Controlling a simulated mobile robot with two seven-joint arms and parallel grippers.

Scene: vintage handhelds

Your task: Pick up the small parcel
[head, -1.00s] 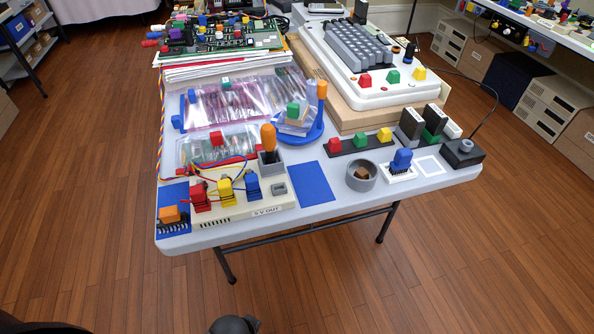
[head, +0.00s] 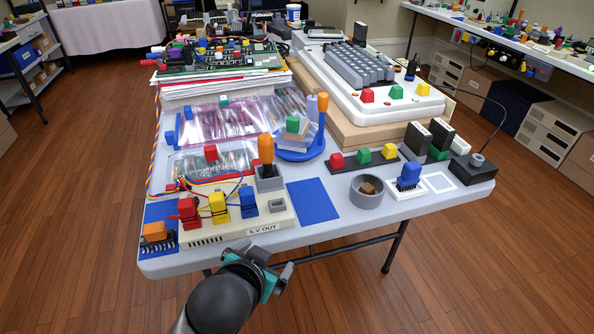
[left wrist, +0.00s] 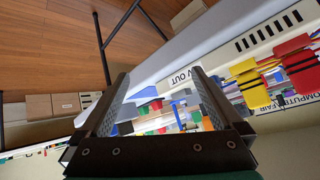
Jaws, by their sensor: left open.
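A small clear-wrapped brownish packet (head: 294,137) with a green block on it lies on the round blue dish (head: 312,150) in the middle of the table; it looks most like the small parcel, but I cannot be sure. A small brown block (head: 368,188) sits in a grey round bowl (head: 366,201). My left gripper (head: 268,260) is in front of the table's near edge, below the "5V OUT" box and apart from it. Its two fingers are spread and empty in the left wrist view (left wrist: 165,95). My right gripper is out of view.
The cream "5V OUT" box (head: 215,238) carries red, yellow and blue blocks. An orange-handled tool (head: 266,150) stands upright in a grey holder before the dish. A blue mat (head: 313,200) is bare. A white keyboard computer (head: 375,85) stands on cardboard behind.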

